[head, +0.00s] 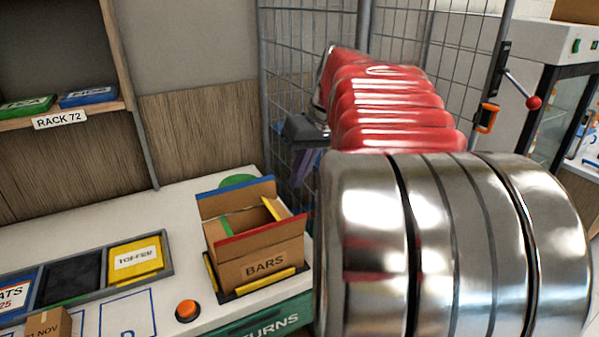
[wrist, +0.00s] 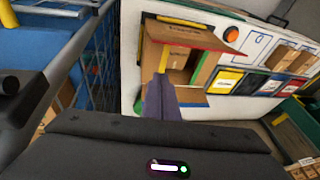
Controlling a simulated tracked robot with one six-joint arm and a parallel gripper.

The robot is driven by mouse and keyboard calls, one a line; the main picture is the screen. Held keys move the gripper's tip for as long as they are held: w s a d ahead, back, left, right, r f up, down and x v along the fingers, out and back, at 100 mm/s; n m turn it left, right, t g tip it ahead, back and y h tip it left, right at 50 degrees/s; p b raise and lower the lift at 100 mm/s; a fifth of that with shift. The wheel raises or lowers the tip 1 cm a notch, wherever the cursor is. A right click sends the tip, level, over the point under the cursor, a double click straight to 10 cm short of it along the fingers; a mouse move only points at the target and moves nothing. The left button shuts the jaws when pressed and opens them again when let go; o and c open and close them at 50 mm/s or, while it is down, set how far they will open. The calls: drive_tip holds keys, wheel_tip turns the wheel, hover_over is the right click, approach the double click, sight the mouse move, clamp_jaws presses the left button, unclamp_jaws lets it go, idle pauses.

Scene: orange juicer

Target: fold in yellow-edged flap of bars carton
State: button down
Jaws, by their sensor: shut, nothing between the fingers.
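The open bars carton (head: 262,252) stands upright on the white counter; it also shows in the wrist view (wrist: 205,68). Its yellow-edged flap (head: 270,209) is on the right side of the opening and appears to lean inward; its exact angle is unclear. In the wrist view, the yellow edge (wrist: 164,57) lies just beyond my fingertips. The blue-edged flap (head: 236,198) stands up at the back. The red-edged flap (head: 248,227) is at the front. My gripper (wrist: 161,82) is shut and empty, its purple fingers pointing at the yellow-edged side. Contact cannot be told.
A black holder with yellow edges (head: 265,285) surrounds the carton's base. An orange button (head: 187,309) and a tray with a yellow box (head: 136,257) are to the left. A wire mesh cage (head: 285,60) stands behind. My arm hides much of the right side.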

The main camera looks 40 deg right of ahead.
drive_tip(key=x, duration=0.6)
drive_tip(key=a+x, duration=0.1)
drive_tip(key=x, duration=0.2)
drive_tip(key=shift+s, duration=0.2)
drive_tip(key=shift+w+a+f, duration=0.15)
drive_tip(key=shift+a+f, duration=0.15)
drive_tip(key=shift+f, duration=0.35)
